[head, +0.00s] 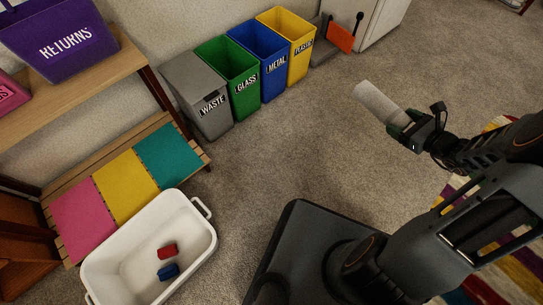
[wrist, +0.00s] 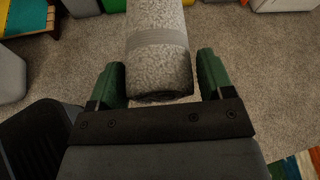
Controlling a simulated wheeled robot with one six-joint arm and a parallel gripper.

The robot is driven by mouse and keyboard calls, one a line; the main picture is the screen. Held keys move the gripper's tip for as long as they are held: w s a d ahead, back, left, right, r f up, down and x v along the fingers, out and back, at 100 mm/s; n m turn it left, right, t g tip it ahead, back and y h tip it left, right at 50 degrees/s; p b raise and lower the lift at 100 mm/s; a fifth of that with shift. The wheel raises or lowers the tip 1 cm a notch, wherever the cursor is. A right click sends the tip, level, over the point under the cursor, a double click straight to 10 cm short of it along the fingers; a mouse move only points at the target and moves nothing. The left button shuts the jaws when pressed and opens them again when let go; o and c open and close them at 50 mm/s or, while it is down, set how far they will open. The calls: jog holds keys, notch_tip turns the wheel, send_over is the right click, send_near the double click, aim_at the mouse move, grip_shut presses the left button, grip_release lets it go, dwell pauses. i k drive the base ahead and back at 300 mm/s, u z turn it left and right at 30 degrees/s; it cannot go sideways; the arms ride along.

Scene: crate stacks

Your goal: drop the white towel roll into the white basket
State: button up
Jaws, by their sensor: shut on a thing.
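The white towel roll (head: 379,102) is held up in the air above the carpet at the right of the head view. My gripper (head: 408,128) is shut on its near end. In the wrist view the roll (wrist: 160,50) stands between the two green fingers of my gripper (wrist: 161,80), its far end cut off by the top edge. The white basket (head: 205,240) is on the floor at the lower left of the head view, well apart from the roll. A red block (head: 167,251) and a blue block (head: 168,271) lie inside it.
A low slatted bench (head: 48,215) with pink, yellow and teal panels stands behind the basket. Grey, green, blue and yellow bins (head: 285,45) line the wall. A purple returns bin (head: 62,40) sits on a shelf. Open carpet (head: 270,160) lies between.

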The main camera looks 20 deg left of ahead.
aim_at(199, 236)
jog(key=z, duration=0.7)
jog(key=k, duration=2.8)
jog(key=u, duration=1.85)
jog(key=i, duration=0.55)
jog(key=z, duration=0.05)
